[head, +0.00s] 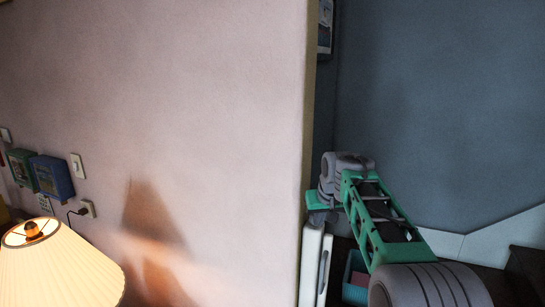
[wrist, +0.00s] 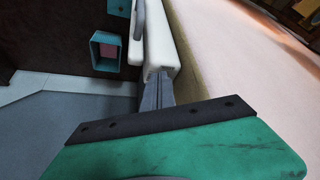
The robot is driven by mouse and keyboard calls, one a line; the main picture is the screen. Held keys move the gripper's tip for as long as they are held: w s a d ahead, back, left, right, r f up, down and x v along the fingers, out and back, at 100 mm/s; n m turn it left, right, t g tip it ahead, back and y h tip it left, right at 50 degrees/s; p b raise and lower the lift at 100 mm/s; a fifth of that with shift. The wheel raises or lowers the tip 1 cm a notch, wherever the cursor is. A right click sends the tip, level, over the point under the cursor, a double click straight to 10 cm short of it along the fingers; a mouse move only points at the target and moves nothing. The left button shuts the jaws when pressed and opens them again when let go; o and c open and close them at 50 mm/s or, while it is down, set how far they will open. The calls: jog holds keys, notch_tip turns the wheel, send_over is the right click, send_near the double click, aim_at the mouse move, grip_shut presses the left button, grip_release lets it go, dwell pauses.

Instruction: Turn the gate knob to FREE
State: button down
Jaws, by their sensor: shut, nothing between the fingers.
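A white upright panel (head: 312,262) with a long grey handle (head: 324,270) stands at the end of the pink wall; I cannot tell whether it is the gate. In the wrist view, the panel (wrist: 160,42) and its handle (wrist: 139,20) lie just beyond my fingers. My gripper (wrist: 158,88) is shut and empty, its tips close to the panel's near end; I cannot tell whether they touch. In the head view, my gripper (head: 319,214) is just above the panel, its fingers hard to make out. I see no knob or FREE marking clearly.
The pink wall (head: 200,100) ends in a yellowish edge (head: 308,120) close beside my arm. A teal open box (head: 355,275) with something pink inside is right of the panel. A lit lamp (head: 60,265) stands at lower left. Small wall boxes (head: 52,177) hang behind it.

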notch_tip(320, 180, up, 6)
jog(key=p, duration=0.5)
jog(key=shift+s, duration=0.25)
